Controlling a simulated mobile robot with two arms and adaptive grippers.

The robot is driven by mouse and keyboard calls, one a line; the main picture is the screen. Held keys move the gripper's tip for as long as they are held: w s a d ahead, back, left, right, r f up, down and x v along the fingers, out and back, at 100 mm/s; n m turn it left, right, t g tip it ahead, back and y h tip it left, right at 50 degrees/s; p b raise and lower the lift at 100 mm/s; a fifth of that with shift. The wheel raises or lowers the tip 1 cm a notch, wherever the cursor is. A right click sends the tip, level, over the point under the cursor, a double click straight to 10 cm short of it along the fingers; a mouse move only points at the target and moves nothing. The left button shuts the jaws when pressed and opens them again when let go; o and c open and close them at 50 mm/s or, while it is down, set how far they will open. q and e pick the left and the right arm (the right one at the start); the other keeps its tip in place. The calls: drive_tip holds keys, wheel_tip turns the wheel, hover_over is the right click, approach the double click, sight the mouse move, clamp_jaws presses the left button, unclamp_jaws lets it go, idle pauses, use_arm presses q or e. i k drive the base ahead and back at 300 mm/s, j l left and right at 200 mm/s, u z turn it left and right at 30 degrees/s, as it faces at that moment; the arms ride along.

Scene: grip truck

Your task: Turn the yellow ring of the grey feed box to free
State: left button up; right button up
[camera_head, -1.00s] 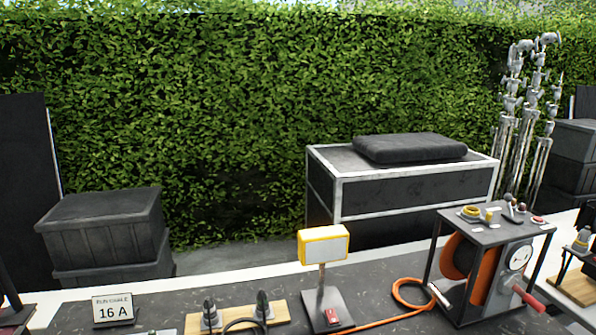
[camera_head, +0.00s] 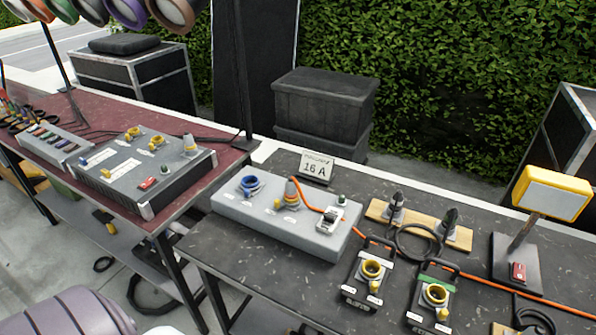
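The light grey feed box (camera_head: 255,222) sits on the dark table in the middle of the picture. An orange cable (camera_head: 310,208) runs from near the plug. The ring's exact turn position is too small to read. Neither of my grippers is in view.
A yellow-framed lamp (camera_head: 553,195) stands at right.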

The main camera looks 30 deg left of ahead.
sight(278, 205)
drive_tip(key=u, duration=1.15)
